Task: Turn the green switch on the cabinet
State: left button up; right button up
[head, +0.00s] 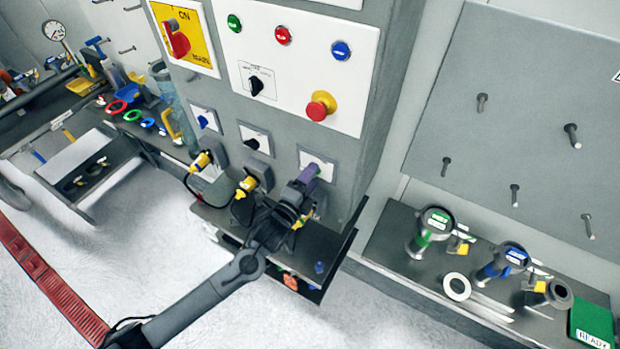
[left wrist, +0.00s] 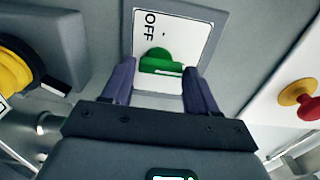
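The green switch (left wrist: 160,63) sits on a white plate (left wrist: 146,27) marked OFF, seen close up in the left wrist view. Its white pointer line lies roughly sideways in that picture. My left gripper (left wrist: 160,82) is open, with one purple-grey finger to each side of the switch and a gap on both sides. In the head view my left gripper (head: 311,172) is at the rightmost small white plate (head: 328,164) on the grey cabinet (head: 335,195), and it hides the green switch there. My right gripper is not in view.
Yellow plugs with black cables (head: 247,185) sit on the cabinet left of my gripper. A red emergency button (head: 317,110) on a yellow base and a black rotary switch (head: 257,86) are above. A dark shelf (head: 325,240) is below. Tools stand on a bench at right.

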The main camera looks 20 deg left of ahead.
pick_arm(q)
jog(key=shift+o, duration=1.4)
jog(key=s+a+b, duration=0.1)
jog(key=s+b, duration=0.1)
jog(key=s, duration=0.8)
jog(key=shift+s+a+b, duration=0.3)
jog(key=shift+s+a, duration=0.05)
jog(key=shift+a, duration=0.05)
